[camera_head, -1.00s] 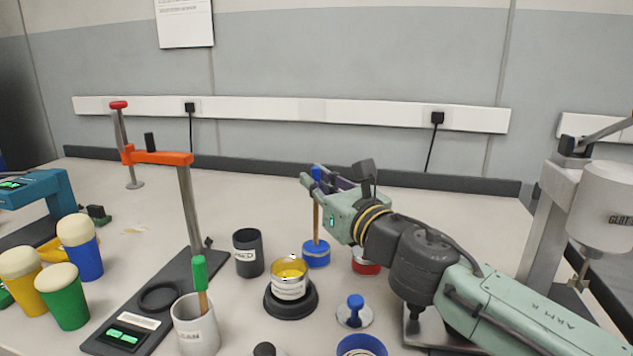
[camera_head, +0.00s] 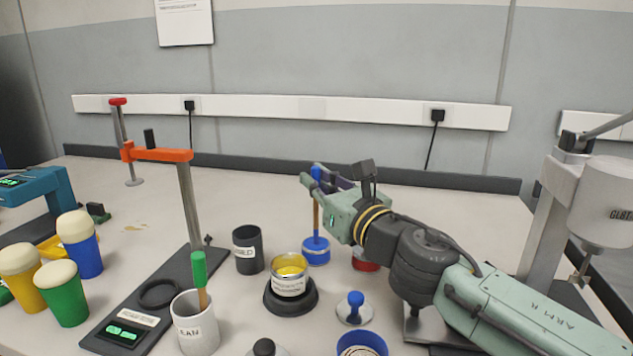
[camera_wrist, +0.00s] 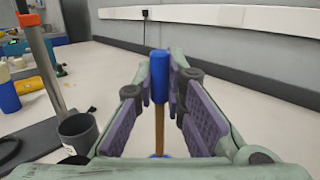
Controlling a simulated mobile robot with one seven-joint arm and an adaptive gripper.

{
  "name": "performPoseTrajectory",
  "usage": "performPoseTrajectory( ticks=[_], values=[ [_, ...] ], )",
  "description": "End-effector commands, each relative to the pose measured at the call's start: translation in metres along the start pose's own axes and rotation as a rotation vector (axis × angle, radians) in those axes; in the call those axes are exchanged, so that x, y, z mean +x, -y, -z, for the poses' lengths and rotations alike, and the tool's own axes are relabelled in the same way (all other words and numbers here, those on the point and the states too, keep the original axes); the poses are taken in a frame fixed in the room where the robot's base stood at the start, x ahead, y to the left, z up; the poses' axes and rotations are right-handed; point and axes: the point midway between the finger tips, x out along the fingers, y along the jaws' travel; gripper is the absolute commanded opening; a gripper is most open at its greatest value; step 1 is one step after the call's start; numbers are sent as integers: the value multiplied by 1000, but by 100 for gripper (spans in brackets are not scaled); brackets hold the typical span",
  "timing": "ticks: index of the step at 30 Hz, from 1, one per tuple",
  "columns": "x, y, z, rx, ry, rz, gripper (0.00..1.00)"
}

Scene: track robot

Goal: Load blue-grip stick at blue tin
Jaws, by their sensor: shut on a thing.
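The blue-grip stick (camera_head: 316,215) stands upright with a blue grip and a brown wooden shaft. My gripper (camera_head: 317,178) is shut on its blue grip, which shows between the fingers in the wrist view (camera_wrist: 159,80). The stick's lower end meets the top of the blue tin (camera_head: 316,256) in the head view. I cannot tell how deep the end sits in the tin. The tin is not clearly visible in the wrist view, where my gripper's body covers the bottom.
A tin with yellow contents (camera_head: 289,284) stands on a dark round base in front. A dark cup (camera_head: 248,251) is to its left. A red tin (camera_head: 366,260) is partly behind my arm. A white cup (camera_head: 196,326) holds a green-grip stick (camera_head: 199,270). An orange-armed stand (camera_head: 160,155) rises at left.

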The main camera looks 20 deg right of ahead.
Motion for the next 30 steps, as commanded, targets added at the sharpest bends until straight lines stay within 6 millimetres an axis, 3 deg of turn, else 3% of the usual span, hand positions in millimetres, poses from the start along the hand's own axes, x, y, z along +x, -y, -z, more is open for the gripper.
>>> performPoseTrajectory(
  ticks=[14,30],
  values=[
    [0,0,1,2,-4,0,0],
    [4,0,-44,-1,-2,0,0]
  ],
)
